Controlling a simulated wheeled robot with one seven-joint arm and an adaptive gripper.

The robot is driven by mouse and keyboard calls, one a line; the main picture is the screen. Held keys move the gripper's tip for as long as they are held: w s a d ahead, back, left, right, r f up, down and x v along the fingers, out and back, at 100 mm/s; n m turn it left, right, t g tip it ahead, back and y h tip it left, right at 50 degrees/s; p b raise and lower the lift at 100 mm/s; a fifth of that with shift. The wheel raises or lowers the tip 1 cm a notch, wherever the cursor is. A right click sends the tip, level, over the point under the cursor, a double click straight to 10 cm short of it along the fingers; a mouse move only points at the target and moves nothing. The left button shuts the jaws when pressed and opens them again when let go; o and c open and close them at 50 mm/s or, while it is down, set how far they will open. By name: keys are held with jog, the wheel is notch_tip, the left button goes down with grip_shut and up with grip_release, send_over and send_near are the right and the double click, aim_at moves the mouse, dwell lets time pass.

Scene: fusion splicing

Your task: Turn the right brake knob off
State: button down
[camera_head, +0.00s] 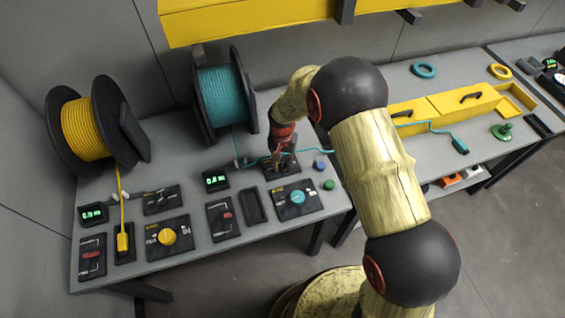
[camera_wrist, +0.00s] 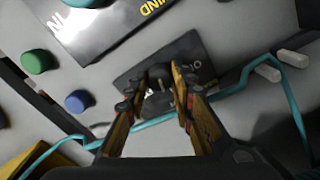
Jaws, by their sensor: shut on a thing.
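The right brake panel (camera_head: 291,170) is a dark plate on the grey bench, mostly hidden behind my gripper in the head view. In the wrist view the dark plate (camera_wrist: 190,50) shows partly covered white lettering. Its small black knob (camera_wrist: 158,78) lies between my fingers. My gripper (camera_head: 281,156) points down over the plate, and in the wrist view my gripper (camera_wrist: 158,92) is closed around the knob. The knob's exact angle is hard to read. A teal fibre (camera_wrist: 150,122) runs across the bench by the plate.
A winder panel with a teal knob (camera_head: 297,197) is in front, with blue (camera_head: 319,166) and green (camera_head: 329,184) buttons beside it. Teal (camera_head: 221,92) and yellow (camera_head: 86,128) spools stand behind and left. A yellow-knob panel (camera_head: 167,236) is at left.

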aim_at(282, 166)
jog(key=n+p, duration=0.1)
jog(key=n, duration=0.6)
jog(key=shift+w, duration=0.1)
jog(key=n, duration=0.4)
jog(key=shift+p, duration=0.35)
jog(key=shift+n, duration=2)
jog(key=c, duration=1.5)
grip_release()
notch_tip(282, 166, up, 12)
